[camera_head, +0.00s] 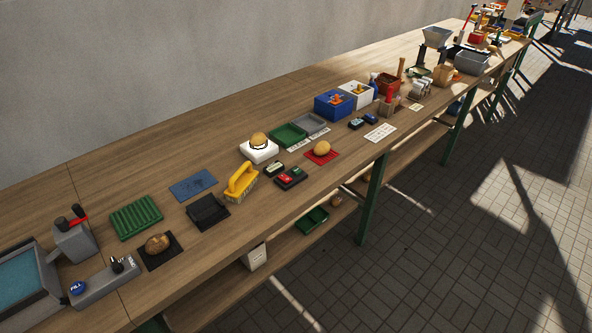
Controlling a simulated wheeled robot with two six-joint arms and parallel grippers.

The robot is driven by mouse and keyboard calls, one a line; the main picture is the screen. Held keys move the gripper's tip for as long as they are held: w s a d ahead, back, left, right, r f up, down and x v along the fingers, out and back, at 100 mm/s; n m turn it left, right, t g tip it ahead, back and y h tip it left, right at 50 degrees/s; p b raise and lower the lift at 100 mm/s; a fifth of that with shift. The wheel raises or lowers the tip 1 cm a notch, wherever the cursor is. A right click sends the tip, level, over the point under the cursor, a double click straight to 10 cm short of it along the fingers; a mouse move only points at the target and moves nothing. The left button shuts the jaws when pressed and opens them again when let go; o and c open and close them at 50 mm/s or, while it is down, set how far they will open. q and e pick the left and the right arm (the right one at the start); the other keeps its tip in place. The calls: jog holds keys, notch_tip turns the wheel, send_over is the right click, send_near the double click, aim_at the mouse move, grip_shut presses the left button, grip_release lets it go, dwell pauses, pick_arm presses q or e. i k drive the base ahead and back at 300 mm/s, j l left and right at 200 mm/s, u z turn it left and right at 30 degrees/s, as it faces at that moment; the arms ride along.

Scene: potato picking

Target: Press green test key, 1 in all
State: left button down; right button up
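A small black key box (291,183) lies near the front edge of the long wooden bench, at the middle of the head view. It carries a red key (285,178) on its left and a green key (297,171) on its right. The keys are small here, and I cannot read any lettering or tell whether the green key is pressed. Neither of my grippers is in the head view, and nothing is seen touching the box.
A yellow-handled brush (241,183) stands just left of the key box. A small dark device (274,169) lies close behind it. A potato sits on a white stand (259,152), another on a red mat (335,157). Free bench lies in front of the box.

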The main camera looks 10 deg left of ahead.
aim_at(296, 171)
jog(key=u, duration=0.45)
jog(key=i+l+u, duration=0.2)
jog(key=l, duration=0.15)
jog(key=i+l+u, duration=0.15)
jog(key=l, duration=0.25)
jog(key=i+l+u, duration=0.2)
jog(key=l, duration=0.25)
jog(key=l+u, duration=0.2)
jog(key=l, duration=0.2)
jog(key=i+l, duration=0.1)
jog(key=l, duration=0.2)
jog(key=i+l, duration=0.1)
jog(key=l, duration=0.25)
jog(key=i+l, duration=0.1)
jog(key=l, duration=0.2)
